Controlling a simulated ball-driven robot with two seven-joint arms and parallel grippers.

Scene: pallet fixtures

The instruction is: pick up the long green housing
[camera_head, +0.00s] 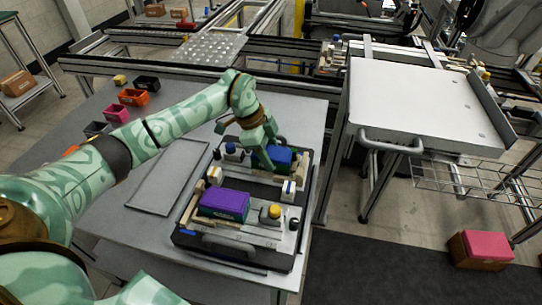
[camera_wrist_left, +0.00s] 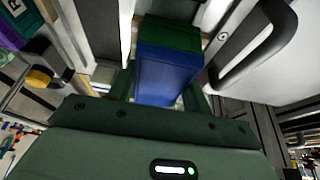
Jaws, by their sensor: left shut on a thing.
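A block with a blue part and a green part, which looks like the long green housing (camera_head: 279,157), sits in the far part of a black and grey pallet fixture (camera_head: 222,243) on the table. In the left wrist view its blue part (camera_wrist_left: 165,75) is nearer me and its green part lies beyond. My left gripper (camera_head: 262,148) points down over it, with fingers on either side in the wrist view (camera_wrist_left: 160,95), shut on it. I cannot tell whether it is lifted clear of the fixture. My right gripper is not in view.
A purple block with a green lower edge (camera_head: 223,204) sits in the near part of the fixture. A yellow-topped part (camera_head: 271,213) stands beside it. A flat grey tray (camera_head: 165,180) lies left of the fixture. Small coloured bins (camera_head: 132,97) stand at the table's far left.

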